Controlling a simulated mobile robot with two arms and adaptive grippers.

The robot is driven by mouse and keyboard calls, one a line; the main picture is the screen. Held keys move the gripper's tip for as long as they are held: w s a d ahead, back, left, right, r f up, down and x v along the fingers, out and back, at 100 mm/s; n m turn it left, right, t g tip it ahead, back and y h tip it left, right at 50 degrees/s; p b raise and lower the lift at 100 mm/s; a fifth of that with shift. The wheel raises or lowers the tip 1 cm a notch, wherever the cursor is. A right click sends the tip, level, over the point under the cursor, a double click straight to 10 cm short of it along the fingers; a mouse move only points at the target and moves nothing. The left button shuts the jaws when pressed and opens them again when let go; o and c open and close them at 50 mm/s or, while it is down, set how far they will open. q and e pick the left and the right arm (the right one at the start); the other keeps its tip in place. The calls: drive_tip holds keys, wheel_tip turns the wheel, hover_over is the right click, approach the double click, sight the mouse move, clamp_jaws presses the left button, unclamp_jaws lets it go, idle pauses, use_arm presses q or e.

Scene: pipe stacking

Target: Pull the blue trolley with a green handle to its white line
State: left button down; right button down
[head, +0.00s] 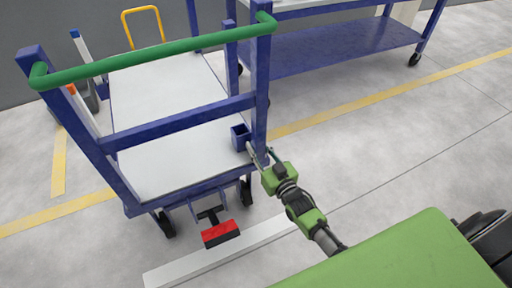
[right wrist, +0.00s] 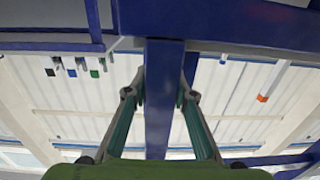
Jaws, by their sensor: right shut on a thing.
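The blue trolley (head: 183,118) with white shelves stands at left in the head view. Its green handle (head: 160,50) runs across the top between two blue uprights. My right gripper (head: 261,158) is shut on the trolley's right blue upright, below the handle. In the right wrist view the upright (right wrist: 163,110) lies between the two fingers of the gripper (right wrist: 160,92). The white line (head: 215,258) lies on the floor on the near side of the trolley; the near wheels are just beyond it. My left gripper is not in view.
A red pedal (head: 220,233) sticks out low from the trolley's near side, close to the white line. A blue table or cart (head: 345,47) stands behind at right. Yellow floor lines (head: 390,97) run past the trolley. The floor at right is clear.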

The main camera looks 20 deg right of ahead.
drive_tip(key=c, duration=2)
unclamp_jaws()
drive_tip(key=d, duration=0.2)
drive_tip(key=shift+d+h, duration=0.3)
drive_tip(key=shift+d, duration=0.05)
drive_tip(key=o, duration=0.4)
drive_tip(key=shift+d+f, duration=0.15)
drive_tip(key=shift+d, duration=0.2)
drive_tip(key=shift+s, duration=6.05)
